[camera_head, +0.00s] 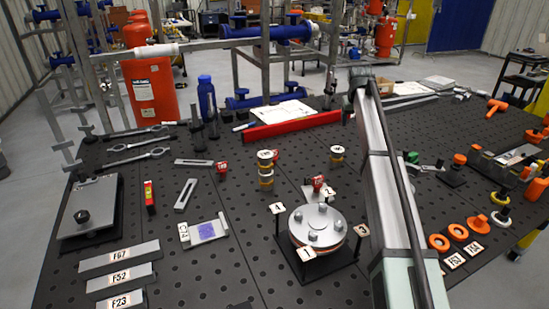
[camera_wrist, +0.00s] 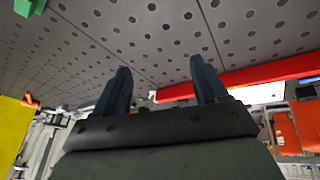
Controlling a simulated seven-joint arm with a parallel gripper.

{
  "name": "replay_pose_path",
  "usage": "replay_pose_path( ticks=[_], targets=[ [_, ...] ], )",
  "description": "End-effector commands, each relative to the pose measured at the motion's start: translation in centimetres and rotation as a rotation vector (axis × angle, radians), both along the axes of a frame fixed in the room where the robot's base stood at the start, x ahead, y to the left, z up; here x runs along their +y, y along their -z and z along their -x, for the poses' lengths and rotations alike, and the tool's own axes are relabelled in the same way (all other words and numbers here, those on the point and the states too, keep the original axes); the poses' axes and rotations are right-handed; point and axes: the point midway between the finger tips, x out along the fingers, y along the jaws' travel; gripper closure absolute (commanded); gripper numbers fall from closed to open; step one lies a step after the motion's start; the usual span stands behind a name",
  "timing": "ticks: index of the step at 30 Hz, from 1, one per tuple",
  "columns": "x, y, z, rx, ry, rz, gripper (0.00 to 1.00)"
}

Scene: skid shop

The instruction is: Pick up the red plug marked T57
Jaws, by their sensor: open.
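Two small red pieces with white labels are on the dark perforated table in the head view. One red piece (camera_head: 221,167) lies at the end of a flat grey bar, left of the middle. The other red piece (camera_head: 318,183) is just behind the round bolted flange. Their labels are too small to read, so I cannot tell which is T57. My gripper (camera_wrist: 158,68) is open and empty in the wrist view, its two dark fingers apart above bare table. In the head view my arm crosses right of the middle, and I cannot make out the fingers.
The flange (camera_head: 318,226) stands on a black base with numbered tags. A long red bar (camera_head: 292,127) lies at the back, also visible in the wrist view (camera_wrist: 270,72). Orange rings (camera_head: 439,242) lie at right.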

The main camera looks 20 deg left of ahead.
Motion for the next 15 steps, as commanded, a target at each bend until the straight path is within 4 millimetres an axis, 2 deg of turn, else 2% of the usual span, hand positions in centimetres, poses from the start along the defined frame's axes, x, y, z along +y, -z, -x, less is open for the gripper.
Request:
replay_pose_path(
  ticks=[1, 3, 9, 12, 15],
  targets=[
    [3.4, -0.2, 1.3, 0.030, -0.051, -0.002, 0.28],
    [7.3, -0.4, 3.4, 0.075, -0.120, -0.001, 0.28],
    [17.5, -0.9, 9.8, 0.196, -0.316, 0.006, 0.28],
    [21.0, -1.2, 12.6, 0.243, -0.393, 0.011, 0.28],
    [23.5, -1.5, 14.7, 0.277, -0.449, 0.016, 0.28]
  ],
)
